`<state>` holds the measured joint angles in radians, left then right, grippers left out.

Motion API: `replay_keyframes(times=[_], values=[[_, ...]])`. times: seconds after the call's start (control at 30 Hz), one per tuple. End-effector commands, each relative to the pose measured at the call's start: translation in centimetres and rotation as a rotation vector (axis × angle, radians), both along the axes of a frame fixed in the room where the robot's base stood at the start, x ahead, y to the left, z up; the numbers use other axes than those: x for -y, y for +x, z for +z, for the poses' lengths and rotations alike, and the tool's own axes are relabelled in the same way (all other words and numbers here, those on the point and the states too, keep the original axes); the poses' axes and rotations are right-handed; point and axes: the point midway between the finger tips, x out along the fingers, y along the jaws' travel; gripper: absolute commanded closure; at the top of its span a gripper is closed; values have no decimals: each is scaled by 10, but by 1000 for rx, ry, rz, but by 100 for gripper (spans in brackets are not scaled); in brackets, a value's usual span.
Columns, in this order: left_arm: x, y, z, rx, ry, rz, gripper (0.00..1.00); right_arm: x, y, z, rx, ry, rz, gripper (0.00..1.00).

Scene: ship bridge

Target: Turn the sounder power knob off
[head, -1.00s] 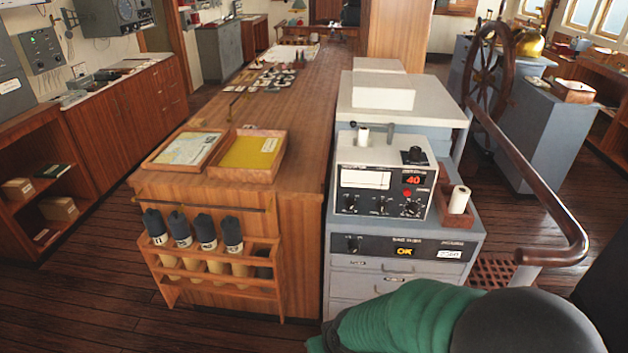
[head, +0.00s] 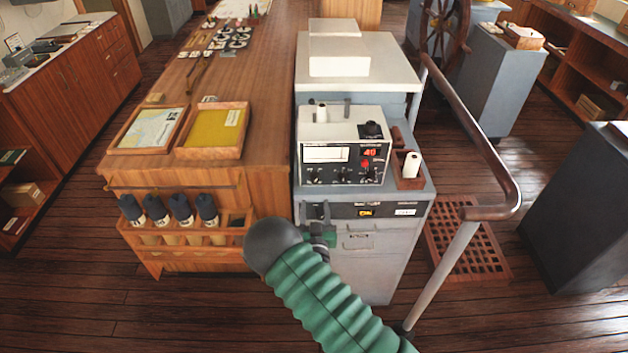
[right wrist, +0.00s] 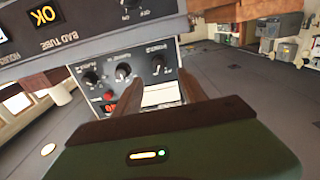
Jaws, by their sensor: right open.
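The sounder (head: 312,131) is a pale box with a dark knob panel on the grey cabinet. Several black knobs line its lower edge; the lower-left knob (head: 315,175) also shows in the right wrist view (right wrist: 158,62), where the panel appears upside down. Small labels there are hard to read. My right gripper (head: 318,212) is open and empty, below the sounder and in front of the cabinet's upper strip. In the right wrist view its two brown fingers (right wrist: 160,82) point at the panel, with the lower-left knob beyond their gap. My left gripper is out of view.
The grey cabinet (head: 365,270) has an OK display (head: 366,211). A wooden holder with a white roll (head: 411,165) stands right of the sounder. A handrail (head: 480,150) runs along the right. A wooden rack with dark-capped tubes (head: 180,210) is at left.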

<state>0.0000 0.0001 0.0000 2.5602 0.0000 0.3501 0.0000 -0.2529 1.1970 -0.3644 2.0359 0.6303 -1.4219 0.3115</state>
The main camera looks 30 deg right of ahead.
Motion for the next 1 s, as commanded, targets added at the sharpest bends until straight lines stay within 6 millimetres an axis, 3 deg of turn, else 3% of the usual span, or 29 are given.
replay_keyframes(times=[0.2,0.4,0.77,1.0], values=[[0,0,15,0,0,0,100,30,48,3,1,-1,0,51],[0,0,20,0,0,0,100,49,78,1,-1,1,-1,51],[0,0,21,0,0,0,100,53,86,0,-2,1,0,51],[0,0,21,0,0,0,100,53,86,0,-2,1,0,83]])
